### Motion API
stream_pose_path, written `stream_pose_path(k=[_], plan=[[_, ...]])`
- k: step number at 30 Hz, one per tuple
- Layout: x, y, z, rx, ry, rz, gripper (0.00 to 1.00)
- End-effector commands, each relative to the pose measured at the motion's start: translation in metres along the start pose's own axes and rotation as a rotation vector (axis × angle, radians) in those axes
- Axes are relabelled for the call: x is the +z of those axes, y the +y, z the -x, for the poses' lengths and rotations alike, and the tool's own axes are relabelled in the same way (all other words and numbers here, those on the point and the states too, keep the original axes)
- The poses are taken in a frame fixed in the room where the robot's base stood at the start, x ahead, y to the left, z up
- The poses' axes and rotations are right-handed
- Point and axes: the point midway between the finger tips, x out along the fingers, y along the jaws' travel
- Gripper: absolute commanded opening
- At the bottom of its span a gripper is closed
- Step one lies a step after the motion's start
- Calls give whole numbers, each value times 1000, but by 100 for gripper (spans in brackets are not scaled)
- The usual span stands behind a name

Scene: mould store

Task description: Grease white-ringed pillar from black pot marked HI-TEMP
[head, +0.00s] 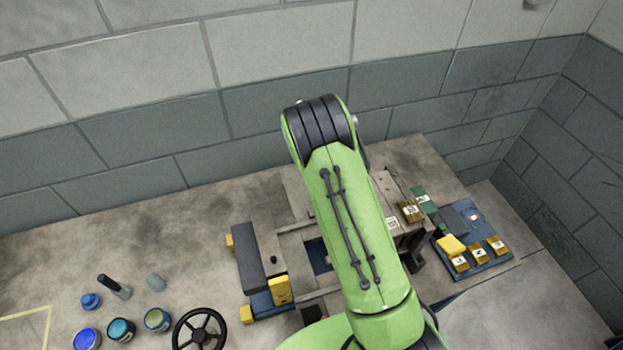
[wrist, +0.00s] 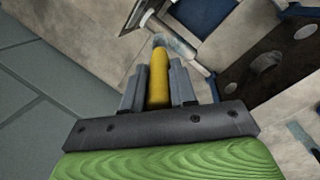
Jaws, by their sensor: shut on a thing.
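My gripper (wrist: 157,90) is shut on a yellow-handled brush (wrist: 158,72) in the wrist view. The brush's pale grey tip points away from me, close to a light metal pillar (wrist: 186,44); I cannot tell whether they touch. A pale band shows near the pillar's far end, but I cannot make out for sure that it is a white ring. In the head view my green arm hides the gripper and brush. Pots with blue (head: 87,339), teal (head: 121,329) and olive (head: 157,319) tops stand at lower left; their markings are unreadable, so I cannot tell which is HI-TEMP.
A black handwheel (head: 200,330) stands right of the pots. A machine frame with a dark grey block (head: 258,255) and yellow parts lies around my arm. A blue panel (head: 490,262) with yellow blocks is at right. A block wall (head: 290,100) closes the back.

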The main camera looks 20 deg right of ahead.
Motion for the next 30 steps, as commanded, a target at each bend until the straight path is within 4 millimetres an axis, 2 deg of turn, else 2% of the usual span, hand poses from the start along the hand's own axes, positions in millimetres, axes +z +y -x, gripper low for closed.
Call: stream_pose_path(k=[1, 8, 24, 30], plan=[[4, 4, -8, 0, -1, -3, 0], [20, 18, -29, 0, 0, -2, 0], [-29, -27, 22, 1, 1, 3, 0], [-39, -36, 31, 1, 2, 1, 0]])
